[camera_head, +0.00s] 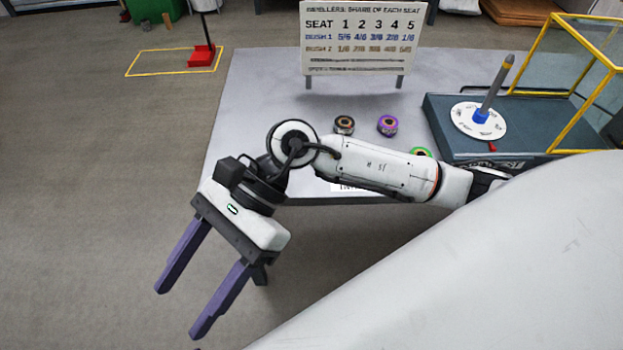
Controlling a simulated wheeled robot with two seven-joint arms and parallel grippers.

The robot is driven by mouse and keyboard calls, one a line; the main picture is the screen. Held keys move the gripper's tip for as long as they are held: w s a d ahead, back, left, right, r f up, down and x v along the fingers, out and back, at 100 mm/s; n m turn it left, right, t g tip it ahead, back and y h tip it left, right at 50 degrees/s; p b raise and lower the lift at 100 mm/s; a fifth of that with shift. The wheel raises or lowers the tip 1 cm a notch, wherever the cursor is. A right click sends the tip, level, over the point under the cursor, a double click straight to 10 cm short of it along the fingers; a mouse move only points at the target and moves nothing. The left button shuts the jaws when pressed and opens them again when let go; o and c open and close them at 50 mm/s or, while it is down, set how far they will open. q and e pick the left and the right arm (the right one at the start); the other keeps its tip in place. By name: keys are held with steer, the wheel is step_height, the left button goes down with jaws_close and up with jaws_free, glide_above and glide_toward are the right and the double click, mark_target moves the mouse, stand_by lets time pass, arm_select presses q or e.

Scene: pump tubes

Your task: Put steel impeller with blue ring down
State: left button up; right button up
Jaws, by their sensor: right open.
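My right gripper (180,312) is open and empty, with its two purple fingers spread over the floor in front of the table. Its arm comes in from the right, across the table's front. An upright grey shaft (494,92) with an orange tip stands on a white disc (466,122) on a dark base. A blue ring-shaped part (481,117) sits around the shaft's foot; I cannot tell whether it is the steel impeller with the blue ring. Impellers with an orange ring (344,125), a purple ring (387,125) and a green ring (420,153) are on the table. The left gripper is out of view.
A sign (362,38) listing seats and shares stands at the table's back. The dark pump base (445,115) and a yellow-framed clear guard (570,70) take up the right side. The grey table (250,95) is bare at the left. My arm hides part of its front.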

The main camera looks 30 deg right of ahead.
steer(key=a+r+m+t+y, duration=0.1)
steer(key=a+r+m+y, duration=0.3)
steer(key=r+m+y, duration=0.15)
steer(key=w+d+r+m+t+y, duration=0.2)
steer(key=w+m+t, duration=0.3)
steer(key=m, duration=0.4)
steer(key=w+d+r+m+t+y, duration=0.2)
steer(key=w+r+m+t, duration=0.1)
steer(key=m+t, duration=0.45)
steer(key=w+d+f+m+t+h, duration=0.3)
steer(key=d+f+m+h, duration=0.25)
steer(key=m, duration=0.35)
steer(key=w+d+f+m+t+h, duration=0.2)
steer(key=d+f+m+t+h, duration=0.3)
steer(key=m, duration=0.4)
steer(key=s+d+f+m+g+h, duration=0.2)
steer(key=s+f+m+g, duration=0.1)
steer(key=f, duration=0.5)
steer(key=s+d+f+m+g+h, duration=0.3)
steer(key=s+f+m, duration=0.3)
steer(key=f, duration=0.2)
steer(key=s+d+f+m+g+h, duration=0.2)
steer(key=s+f+m, duration=0.3)
steer(key=f, duration=0.3)
steer(key=shift+s+d+g+h, duration=0.15)
steer(key=shift+d+g+h, duration=0.2)
steer(key=shift+g, duration=0.2)
steer(key=shift+f, duration=0.1)
